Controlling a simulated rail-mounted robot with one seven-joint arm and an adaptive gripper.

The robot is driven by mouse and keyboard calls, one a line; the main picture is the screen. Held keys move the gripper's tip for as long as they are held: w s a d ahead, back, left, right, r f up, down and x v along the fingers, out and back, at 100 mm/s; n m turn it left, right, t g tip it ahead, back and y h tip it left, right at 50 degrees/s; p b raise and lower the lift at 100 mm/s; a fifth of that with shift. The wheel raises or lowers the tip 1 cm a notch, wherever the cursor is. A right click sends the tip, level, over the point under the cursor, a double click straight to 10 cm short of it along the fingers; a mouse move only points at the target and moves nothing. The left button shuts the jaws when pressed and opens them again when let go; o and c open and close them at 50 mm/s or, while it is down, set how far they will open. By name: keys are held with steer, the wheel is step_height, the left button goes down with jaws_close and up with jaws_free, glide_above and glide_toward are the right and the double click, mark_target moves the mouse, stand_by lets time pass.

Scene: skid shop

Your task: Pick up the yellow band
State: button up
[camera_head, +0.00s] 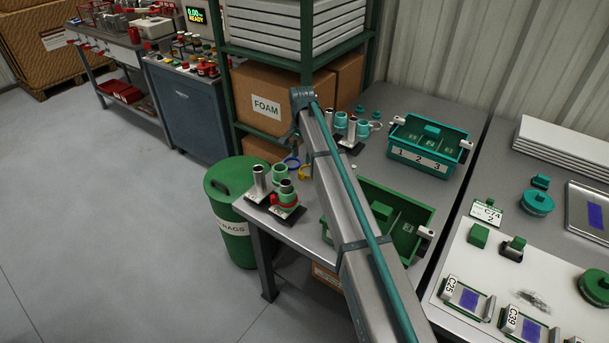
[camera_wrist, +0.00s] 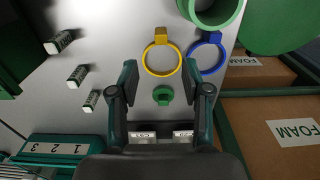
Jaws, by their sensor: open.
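The yellow band (camera_wrist: 147,61) lies on the grey table in the wrist view, a ring with a small block tab at its top. In the head view a small part of the yellow band (camera_head: 304,172) shows beside my arm, which hides the rest. My gripper (camera_wrist: 165,72) is open and empty in the wrist view. Its fingertips are to either side of the band's lower edge in the picture, apart from it. In the head view my arm largely hides the gripper.
A blue band (camera_wrist: 222,62) lies close right of the yellow one, with a green cylinder (camera_wrist: 236,10) above. Several small labelled posts (camera_wrist: 77,76) stand at left. In the head view, a green bin (camera_head: 425,216), a teal bin (camera_head: 462,152) and FOAM boxes (camera_head: 290,82) surround this spot.

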steer(key=shift+f+p, duration=0.7)
steer(key=shift+f, duration=3)
steer(key=c, duration=0.9)
